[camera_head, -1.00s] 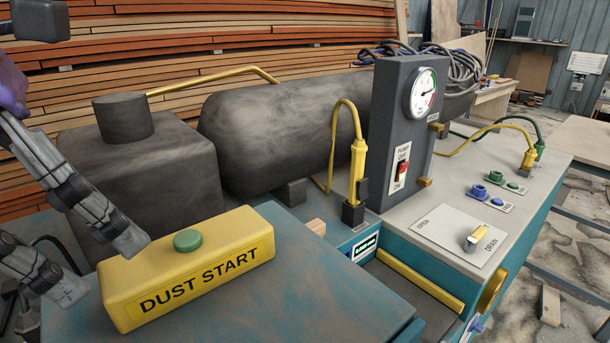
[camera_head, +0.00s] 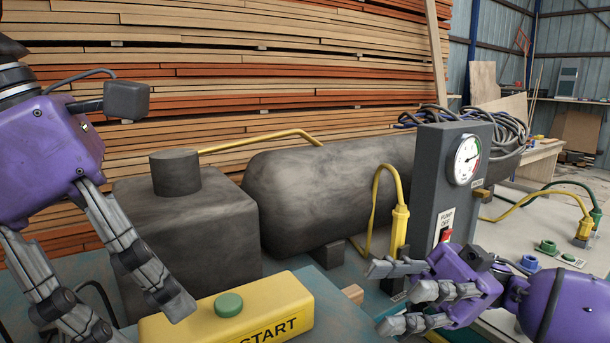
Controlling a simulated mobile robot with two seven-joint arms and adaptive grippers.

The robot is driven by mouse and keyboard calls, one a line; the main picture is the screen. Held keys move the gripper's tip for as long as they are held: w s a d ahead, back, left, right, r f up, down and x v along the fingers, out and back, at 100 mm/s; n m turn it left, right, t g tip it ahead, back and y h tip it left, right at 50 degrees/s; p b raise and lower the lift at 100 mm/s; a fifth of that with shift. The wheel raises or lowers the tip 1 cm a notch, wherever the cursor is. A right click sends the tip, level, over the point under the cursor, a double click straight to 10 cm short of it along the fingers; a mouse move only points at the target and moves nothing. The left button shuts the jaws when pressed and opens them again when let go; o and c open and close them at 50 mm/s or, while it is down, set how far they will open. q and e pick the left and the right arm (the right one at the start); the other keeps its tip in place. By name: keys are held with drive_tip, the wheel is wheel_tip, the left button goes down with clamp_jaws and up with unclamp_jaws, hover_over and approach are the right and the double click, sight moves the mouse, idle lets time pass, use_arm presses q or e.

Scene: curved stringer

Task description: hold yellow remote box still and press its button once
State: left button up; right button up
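The yellow remote box (camera_head: 282,300) lies on the blue bench top at the bottom middle, with a round green button (camera_head: 228,304) on top. Its label is partly cut off by the picture's lower edge, with "START" readable. My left gripper (camera_head: 145,315) comes in from the left with its fingers spread apart. One finger's tip is by the box's left end; I cannot tell whether it touches. My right gripper (camera_head: 385,298) is at the lower right, right of the box and apart from it, fingers spread and empty, pointing left.
A dark tank (camera_head: 320,205) and a dark block (camera_head: 190,225) stand behind the box. A grey gauge panel (camera_head: 440,165) with a pump switch stands behind my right gripper. A yellow cable plug (camera_head: 400,225) stands beside it. Stacked planks fill the background.

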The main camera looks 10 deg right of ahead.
sight(178, 326)
use_arm(q)
drive_tip(key=shift+x, duration=3.95)
use_arm(e)
drive_tip(key=w+a+r+m+t+h, duration=0.3)
drive_tip(key=w+a+r+h, duration=0.2)
drive_tip(key=a+r+h, duration=0.4)
drive_tip(key=shift+w+a+r+m+h, duration=0.2)
drive_tip(key=shift+w+r+m+h, duration=0.15)
drive_tip(key=shift+r+h, duration=1.05)
use_arm(q)
drive_tip(key=shift+c, duration=0.5)
drive_tip(key=c, duration=1.4)
drive_tip(key=shift+c, duration=0.3)
use_arm(e)
clamp_jaws()
